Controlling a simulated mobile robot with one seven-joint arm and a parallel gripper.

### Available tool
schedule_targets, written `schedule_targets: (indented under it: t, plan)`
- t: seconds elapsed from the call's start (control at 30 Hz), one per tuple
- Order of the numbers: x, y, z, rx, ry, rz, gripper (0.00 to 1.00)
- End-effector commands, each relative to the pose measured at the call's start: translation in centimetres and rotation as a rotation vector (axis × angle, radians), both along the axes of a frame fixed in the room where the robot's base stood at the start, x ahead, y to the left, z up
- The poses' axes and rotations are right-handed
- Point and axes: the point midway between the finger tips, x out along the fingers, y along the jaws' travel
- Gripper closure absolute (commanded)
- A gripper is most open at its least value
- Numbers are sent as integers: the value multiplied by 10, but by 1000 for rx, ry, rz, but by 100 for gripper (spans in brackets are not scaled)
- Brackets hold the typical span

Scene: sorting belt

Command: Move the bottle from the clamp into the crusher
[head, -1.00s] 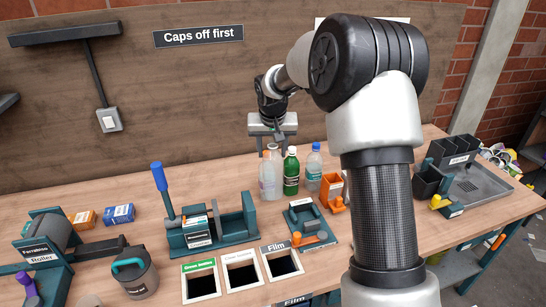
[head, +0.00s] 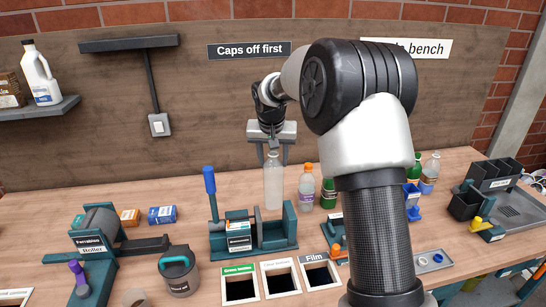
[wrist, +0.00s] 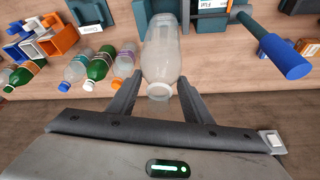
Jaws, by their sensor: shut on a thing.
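A clear, uncapped bottle (head: 274,182) hangs upright in my gripper (head: 272,150). In the wrist view the bottle (wrist: 162,48) sits between the two fingers of my gripper (wrist: 158,88), which are shut on it. The crusher (head: 268,244) is the teal frame with a blue lever (head: 209,182). In the head view the bottle's base shows just above the crusher's open right part; its exact height and depth are hard to tell. The lever (wrist: 285,55) shows at right in the wrist view. The teal clamp (head: 331,231) is right of the crusher, partly hidden by my arm.
An orange-capped bottle (head: 306,188) and a green bottle (head: 328,195) stand right of the held bottle. Three labelled bin openings, including Film (head: 319,275), lie in front. The roller (head: 98,235) and a lidded canister (head: 179,272) are at left. Bare bench lies behind the crusher.

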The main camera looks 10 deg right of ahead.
Motion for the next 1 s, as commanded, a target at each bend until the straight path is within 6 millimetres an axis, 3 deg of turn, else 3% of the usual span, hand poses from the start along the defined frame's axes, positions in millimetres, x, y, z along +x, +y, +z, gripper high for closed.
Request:
schedule_targets:
  t: [0.1, 1.0]
  plan:
    - [-1, 0, -20, 0, 3, 1, 86]
    - [0, 1, -127, 0, 1, 1, 86]
